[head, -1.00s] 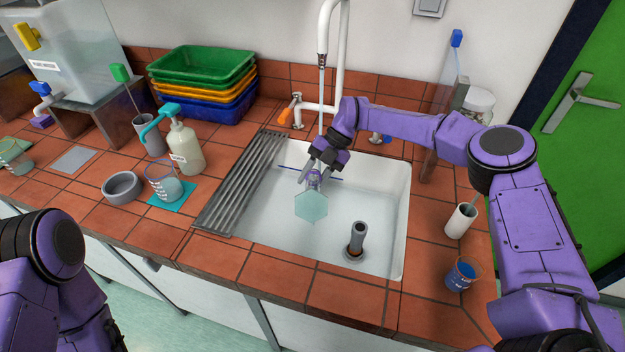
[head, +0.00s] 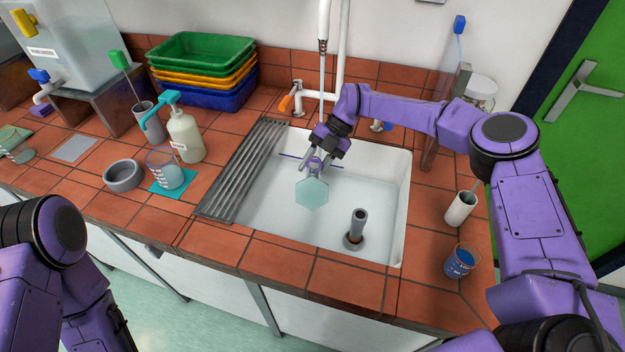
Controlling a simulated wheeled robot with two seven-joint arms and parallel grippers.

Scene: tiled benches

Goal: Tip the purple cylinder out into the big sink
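My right gripper (head: 314,166) reaches over the big sink (head: 384,190) from the right. It is shut on a clear vessel with a pale, six-sided foot, seemingly the purple cylinder (head: 312,194). A small purple part shows between the fingers. The foot faces toward me, so the cylinder is strongly tilted. Its body and mouth are mostly hidden behind the foot and the gripper, and I cannot tell whether liquid is running out. Only upper parts of my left arm show at the lower left; its gripper is out of view.
A grey standpipe (head: 358,226) rises from the sink floor. A ribbed drainer (head: 240,172) lies along the sink's left side, and a white tap (head: 322,90) stands behind. A white cup (head: 460,208) and a beaker of blue liquid (head: 460,262) stand on the right.

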